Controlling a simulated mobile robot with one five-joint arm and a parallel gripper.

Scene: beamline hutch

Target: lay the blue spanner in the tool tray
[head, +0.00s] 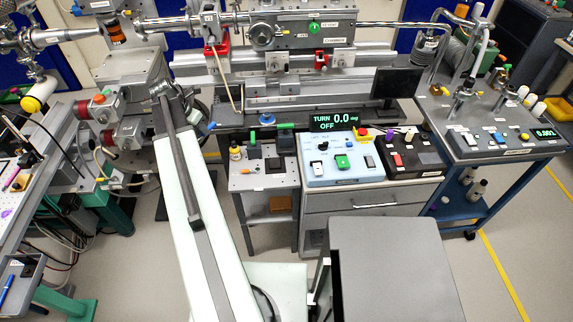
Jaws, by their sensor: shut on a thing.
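My arm (200,215) reaches up from the bottom of the head view, left of the middle. I cannot make out my gripper's fingers; the arm seems to hide them. I cannot pick out the blue spanner for certain. A small blue tip (212,125) shows just right of my arm, too little of it to name. A slim blue thing (7,290) lies in a grey tray (30,262) at the lower left edge, partly cut off. I cannot tell whether this is the tool tray.
A small grey stand (285,180) with a bottle and small parts is right of my arm. Beside it are a control box (340,170) on a drawer cabinet (375,203) and a blue cart (480,188). Beamline equipment (300,38) fills the back. Floor is clear at right.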

